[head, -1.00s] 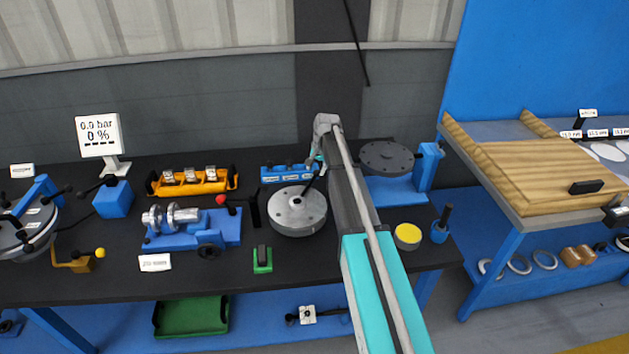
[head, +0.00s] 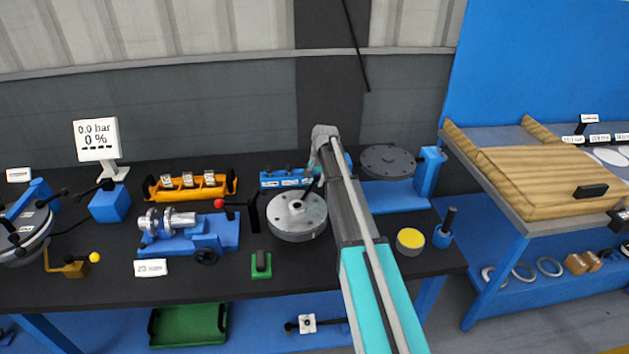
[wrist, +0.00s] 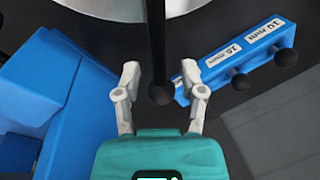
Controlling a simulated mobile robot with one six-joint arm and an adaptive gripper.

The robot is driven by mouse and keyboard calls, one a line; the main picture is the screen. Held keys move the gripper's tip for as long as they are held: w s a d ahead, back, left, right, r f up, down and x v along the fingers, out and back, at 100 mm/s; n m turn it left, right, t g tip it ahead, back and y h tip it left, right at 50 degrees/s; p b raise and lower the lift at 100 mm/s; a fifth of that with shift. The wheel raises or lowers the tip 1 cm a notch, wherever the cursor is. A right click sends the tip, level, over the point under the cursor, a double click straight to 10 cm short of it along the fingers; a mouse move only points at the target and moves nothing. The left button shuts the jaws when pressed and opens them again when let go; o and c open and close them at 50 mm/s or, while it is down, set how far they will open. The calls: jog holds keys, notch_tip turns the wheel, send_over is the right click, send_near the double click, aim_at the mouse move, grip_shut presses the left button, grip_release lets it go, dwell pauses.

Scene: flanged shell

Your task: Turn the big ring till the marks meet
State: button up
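The big ring looks to be the round grey disc (head: 284,224) on the middle of the dark bench. A black bar handle (head: 309,188) rises from it. In the wrist view the pale disc (wrist: 120,8) shows only at the top edge, with the handle's black rod (wrist: 157,40) and ball end pointing towards me. My gripper (wrist: 161,72) is open, its two fingers on either side of the rod, with gaps on both sides. In the head view my wrist hides part of the area behind the disc. I cannot make out the marks in either view.
A blue rack (wrist: 235,58) with black knobs and size labels stands close to my right finger. A blue block (wrist: 40,80) lies to the left in the wrist view. A blue vice-like fixture (head: 222,233), a green-based block (head: 261,264) and a yellow-topped cylinder (head: 410,240) stand around the disc.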

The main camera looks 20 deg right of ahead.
grip_shut()
jog(key=shift+d, duration=0.1)
